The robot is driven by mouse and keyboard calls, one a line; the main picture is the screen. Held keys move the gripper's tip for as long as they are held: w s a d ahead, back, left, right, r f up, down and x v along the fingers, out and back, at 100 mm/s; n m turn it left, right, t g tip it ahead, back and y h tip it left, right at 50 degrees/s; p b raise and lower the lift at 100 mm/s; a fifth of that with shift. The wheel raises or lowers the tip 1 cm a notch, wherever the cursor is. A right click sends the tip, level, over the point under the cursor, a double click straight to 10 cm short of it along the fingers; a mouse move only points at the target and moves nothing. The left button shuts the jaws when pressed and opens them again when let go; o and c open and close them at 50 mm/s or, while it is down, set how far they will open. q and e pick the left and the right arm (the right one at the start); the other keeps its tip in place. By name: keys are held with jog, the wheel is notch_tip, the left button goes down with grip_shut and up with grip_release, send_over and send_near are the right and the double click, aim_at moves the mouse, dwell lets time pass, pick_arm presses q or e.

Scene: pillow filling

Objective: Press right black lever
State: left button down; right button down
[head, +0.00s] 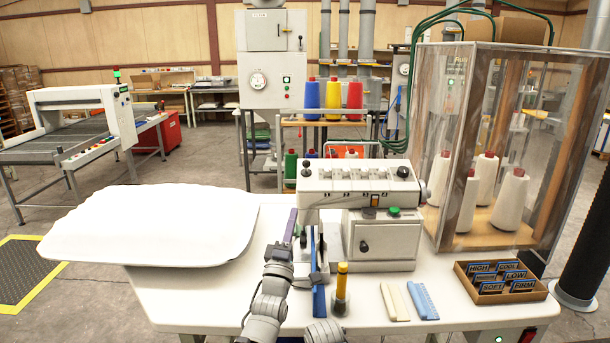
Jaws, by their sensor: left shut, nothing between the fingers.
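The sewing machine (360,185) stands near the middle of the white table. A black round knob (403,172) sits on top at its right end. A small black lever (363,246) is on the front of the box under the machine head. My left gripper (290,226) is shut and empty, a narrow purple shape just left of the machine, clear of the right-end knob. I do not make out my right gripper.
A white pillow (150,225) lies on the left of the table. A clear case with thread cones (508,200) and a label tray (500,293) are at the right.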

aim_at(306, 167)
pick_arm(q)
jog(key=shift+w, duration=0.1)
jog(key=p+x, duration=0.6)
jog(key=x, duration=0.8)
jog(key=shift+p, duration=0.35)
